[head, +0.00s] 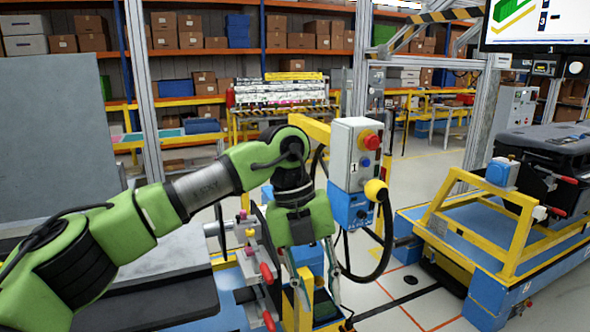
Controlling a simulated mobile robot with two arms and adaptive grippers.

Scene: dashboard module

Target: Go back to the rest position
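My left arm comes in from the left in green and black. Its gripper (315,287) hangs downward at the centre bottom. Its two thin fingers are spread apart, and I see nothing clasped between them. The gripper is in front of a fixture with red-handled clamps (262,272), which it partly covers; I cannot tell whether it touches it. A grey control box (351,152) with a red button and a blue lower part stands just right of the wrist. My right gripper is not in view.
A yellow and blue cart (510,240) carries a dark module (548,147) at the right. A dark flat slab (150,299) lies at lower left under my arm. Grey posts stand behind. Floor shows between the control box and the cart.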

